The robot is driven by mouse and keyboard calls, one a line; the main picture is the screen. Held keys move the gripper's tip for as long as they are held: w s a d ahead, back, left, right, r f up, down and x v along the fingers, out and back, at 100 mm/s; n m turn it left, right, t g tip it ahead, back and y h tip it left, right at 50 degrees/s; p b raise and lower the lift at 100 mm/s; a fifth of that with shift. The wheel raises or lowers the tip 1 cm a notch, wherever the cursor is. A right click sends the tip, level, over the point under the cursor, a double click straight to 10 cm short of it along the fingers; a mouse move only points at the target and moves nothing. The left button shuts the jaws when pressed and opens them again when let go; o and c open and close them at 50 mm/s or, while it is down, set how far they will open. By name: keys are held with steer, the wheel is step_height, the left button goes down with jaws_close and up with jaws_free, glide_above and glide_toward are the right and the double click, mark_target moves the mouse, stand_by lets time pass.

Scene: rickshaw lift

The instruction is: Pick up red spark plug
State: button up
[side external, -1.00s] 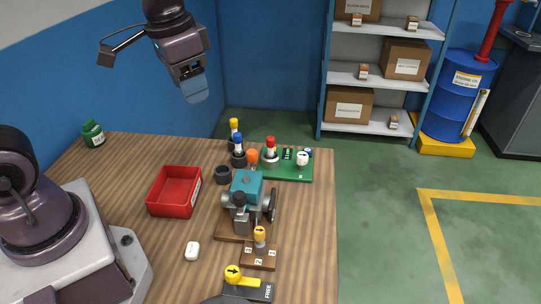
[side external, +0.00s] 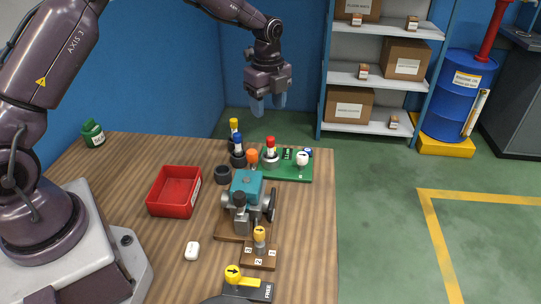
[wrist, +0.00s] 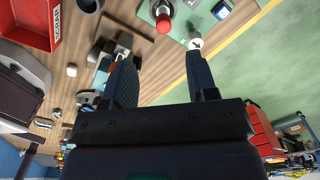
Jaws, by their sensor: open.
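The red spark plug (side external: 270,143) stands upright in a metal holder on the green board (side external: 293,176) at the back right of the table. In the wrist view its red top (wrist: 163,25) shows near the top centre, beyond and between my fingers. My gripper (side external: 268,108) is open and empty, pointing down in the air above the back of the table, over the spark plugs. In the wrist view my gripper (wrist: 160,78) shows its two fingers spread apart with nothing between them.
Yellow (side external: 234,126) and blue-topped (side external: 238,143) plugs stand left of the green board, with an orange-topped one (side external: 252,157) near the teal engine (side external: 246,186). A white-topped part (side external: 302,158) is close on the right. A red bin (side external: 174,194) sits left.

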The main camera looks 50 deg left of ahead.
mark_target(271, 138)
step_height(271, 138, down, 7)
steer(key=shift+r, duration=0.1)
steer(key=shift+w+d+f, duration=0.1)
steer(key=shift+w+f, duration=0.05)
steer(key=shift+f, duration=1.3)
steer(key=shift+w+d+f, duration=0.1)
steer(key=shift+f, duration=1.35)
jaws_close()
steer(key=shift+r, duration=0.1)
steer(key=shift+r, duration=0.55)
steer(key=s+d+r, duration=0.2)
steer(key=s+r, duration=0.9)
steer(key=s, duration=0.3)
steer(key=shift+r, duration=0.4)
